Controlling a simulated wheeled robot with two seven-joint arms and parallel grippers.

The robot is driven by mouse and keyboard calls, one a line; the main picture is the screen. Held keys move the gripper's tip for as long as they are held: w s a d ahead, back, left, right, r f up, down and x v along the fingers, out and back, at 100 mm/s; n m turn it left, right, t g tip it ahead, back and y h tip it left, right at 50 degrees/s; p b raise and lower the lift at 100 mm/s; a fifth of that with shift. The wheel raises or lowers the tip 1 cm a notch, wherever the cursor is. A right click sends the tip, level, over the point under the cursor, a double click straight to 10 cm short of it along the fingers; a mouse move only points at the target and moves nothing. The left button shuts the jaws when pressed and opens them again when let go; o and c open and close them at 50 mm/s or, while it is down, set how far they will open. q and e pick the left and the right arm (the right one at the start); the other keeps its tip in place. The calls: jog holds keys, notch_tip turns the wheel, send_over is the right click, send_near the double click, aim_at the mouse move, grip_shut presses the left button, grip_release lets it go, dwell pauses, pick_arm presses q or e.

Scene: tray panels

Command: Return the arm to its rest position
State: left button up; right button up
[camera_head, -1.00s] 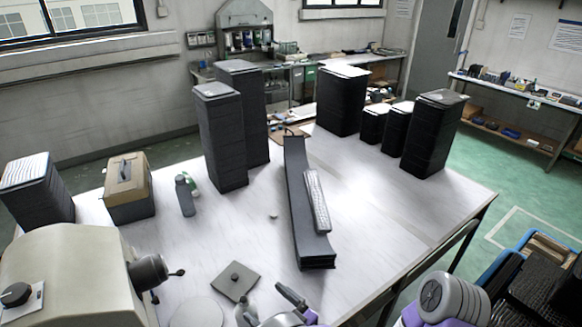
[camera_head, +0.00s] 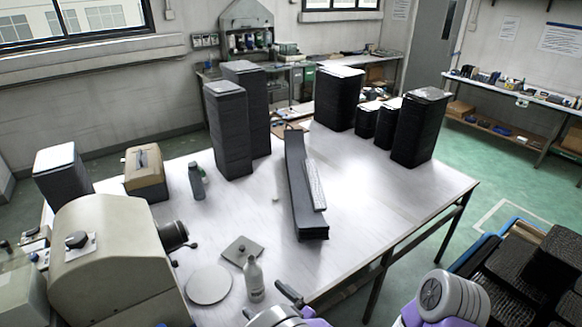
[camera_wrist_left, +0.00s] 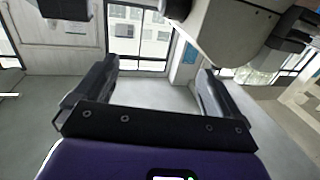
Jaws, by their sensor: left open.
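My left gripper (camera_head: 268,302) is at the bottom edge of the head view, in front of the table's near edge. Its two dark fingers stand apart. The left wrist view shows the open gripper (camera_wrist_left: 155,85) with nothing between its fingers, only pale floor, a wall and a window beyond. A purple part of my arm lies below it there. My right gripper is not in view; only a purple and white part of my right arm shows at the bottom right of the head view.
The white table (camera_head: 370,215) holds black panel stacks (camera_head: 230,130), long dark panels (camera_head: 300,185), a tan box (camera_head: 145,168), a grey bottle (camera_head: 197,180) and a clear bottle (camera_head: 254,280). A beige machine (camera_head: 105,255) stands at the left. A crate of dark panels (camera_head: 535,275) is at right.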

pick_arm(q)
jog(key=w+a+f+m+h, duration=0.3)
jog(key=w+f+h, duration=0.1)
jog(key=w+f, duration=0.4)
jog(key=s+a+f+m+g+h, duration=0.1)
jog(key=s+f+g+h, duration=0.15)
jog(key=f, duration=0.45)
jog(key=s+a+f+m+g+h, duration=0.15)
jog(key=f+h, duration=0.25)
jog(key=f, duration=0.4)
jog(key=s+f+m+g+h, duration=0.1)
jog(key=s+f+g+h, duration=0.25)
jog(key=s, duration=0.45)
jog(key=s+f+g+h, duration=0.3)
jog(key=s+f+g, duration=0.1)
jog(key=s, duration=0.4)
notch_tip(320, 180, down, 18)
jog(key=b, duration=1.8)
jog(key=shift+s+d, duration=0.45)
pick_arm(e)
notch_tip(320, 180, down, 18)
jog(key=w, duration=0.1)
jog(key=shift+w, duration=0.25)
